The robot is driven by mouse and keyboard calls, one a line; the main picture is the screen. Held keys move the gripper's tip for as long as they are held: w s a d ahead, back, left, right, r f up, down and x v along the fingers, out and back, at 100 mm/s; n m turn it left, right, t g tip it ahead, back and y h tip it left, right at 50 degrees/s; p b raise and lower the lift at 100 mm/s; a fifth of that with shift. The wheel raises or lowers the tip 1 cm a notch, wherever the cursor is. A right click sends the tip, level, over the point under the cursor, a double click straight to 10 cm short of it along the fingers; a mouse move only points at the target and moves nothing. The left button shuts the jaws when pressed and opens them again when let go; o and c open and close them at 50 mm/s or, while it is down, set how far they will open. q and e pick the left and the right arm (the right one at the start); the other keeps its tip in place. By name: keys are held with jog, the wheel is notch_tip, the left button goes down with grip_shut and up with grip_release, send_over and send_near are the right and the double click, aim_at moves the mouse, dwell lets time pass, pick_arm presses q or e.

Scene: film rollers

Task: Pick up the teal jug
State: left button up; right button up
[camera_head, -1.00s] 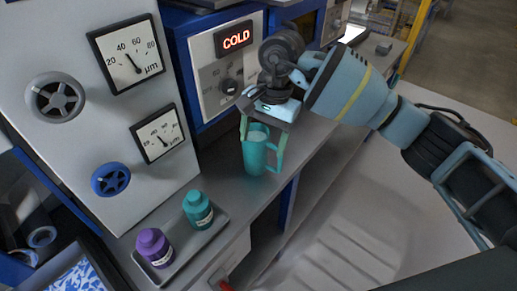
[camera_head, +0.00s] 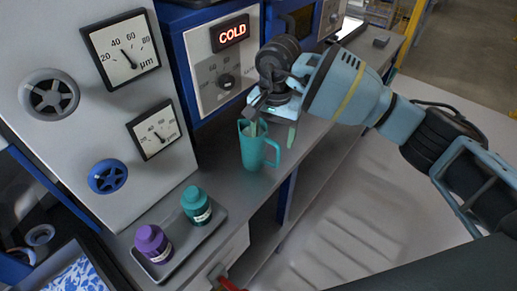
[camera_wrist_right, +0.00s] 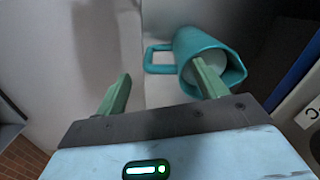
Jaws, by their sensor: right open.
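The teal jug (camera_head: 254,152) stands upright on the grey counter, its handle toward the right. My right gripper (camera_head: 273,131) is open and empty just above it. One green finger is over or inside the jug's mouth, and the other is out past the handle side. In the right wrist view, the jug (camera_wrist_right: 190,45) is beyond the fingers of the gripper (camera_wrist_right: 162,75). One finger overlaps the jug's opening, and the handle lies between the two fingers. I cannot tell whether a finger touches the jug. My left gripper is out of view.
A grey tray (camera_head: 213,228) holds a teal bottle (camera_head: 196,206) and a purple bottle (camera_head: 152,243) at the counter's near end. A gauge panel (camera_head: 80,170) and a control box reading COLD (camera_head: 222,65) stand behind. The counter's front edge drops off right of the jug.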

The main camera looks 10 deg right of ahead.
aim_at(272, 141)
jog(key=shift+f, duration=3)
jog(key=c, duration=1.4)
jog(key=shift+r, duration=0.1)
jog(key=shift+w+r, duration=0.1)
jog(key=shift+r, duration=0.35)
notch_tip(272, 141, up, 3)
jog(key=shift+f, duration=0.2)
jog(key=s, duration=0.5)
jog(key=s+d+r, duration=0.1)
jog(key=s, duration=0.4)
jog(key=s+d, duration=0.1)
jog(key=s, duration=0.5)
jog(key=shift+r+b, duration=0.2)
jog(key=shift+b, duration=0.2)
